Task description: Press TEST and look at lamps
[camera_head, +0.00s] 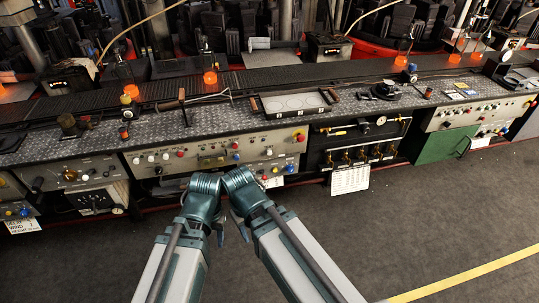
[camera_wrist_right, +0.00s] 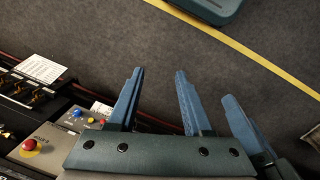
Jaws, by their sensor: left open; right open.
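The control panel (camera_head: 222,152) is in front of my arms in the head view, with small round lamps or knobs, a red button (camera_head: 180,153) and blue knobs. Its lettering is too small to read, so I cannot tell which control is TEST. My left gripper (camera_head: 220,236) is partly hidden by my arm links, below the panel and apart from it. My right gripper (camera_wrist_right: 159,72) is open and empty in the right wrist view, over the floor. A blue finger at its right seems to belong to my left gripper. A red button on yellow (camera_wrist_right: 30,146) shows at lower left.
Orange beacons (camera_head: 210,78) stand on the counter behind the panel. A framed tray (camera_head: 293,102) lies on the patterned ledge. A valve bay (camera_head: 360,140) and a green door (camera_head: 446,145) are to the right. The grey floor (camera_head: 400,220) is clear.

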